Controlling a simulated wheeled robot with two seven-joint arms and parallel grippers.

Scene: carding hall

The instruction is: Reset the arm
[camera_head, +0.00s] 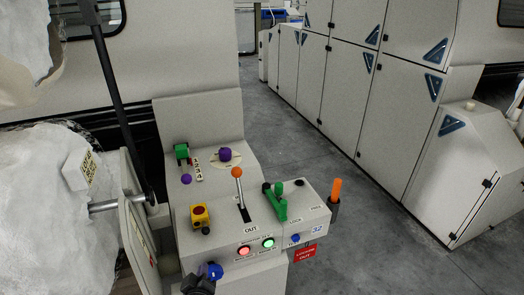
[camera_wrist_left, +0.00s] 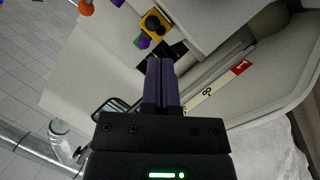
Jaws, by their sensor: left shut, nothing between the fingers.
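My left gripper (camera_wrist_left: 161,60) shows in the left wrist view, with its two dark purplish fingers together and nothing between them. It points toward the pale machine body, with the fingertips near a black slot-like part; I cannot tell if they touch. In the head view a dark part at the bottom edge may belong to it, but that is unclear. The control console (camera_head: 228,215) carries an orange-ball lever (camera_head: 237,172) standing in a slot marked OUT, and a green lever (camera_head: 280,205) near the word LOCK. My right gripper is in neither view.
The console also has a yellow switch box (camera_head: 200,216), purple knobs, a lit red button (camera_head: 244,250) and a lit green button (camera_head: 268,243). An orange-tipped post (camera_head: 336,190) stands at its right. A white fibre roll (camera_head: 55,210) fills the left. Grey floor (camera_head: 370,245) lies free before the cabinets.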

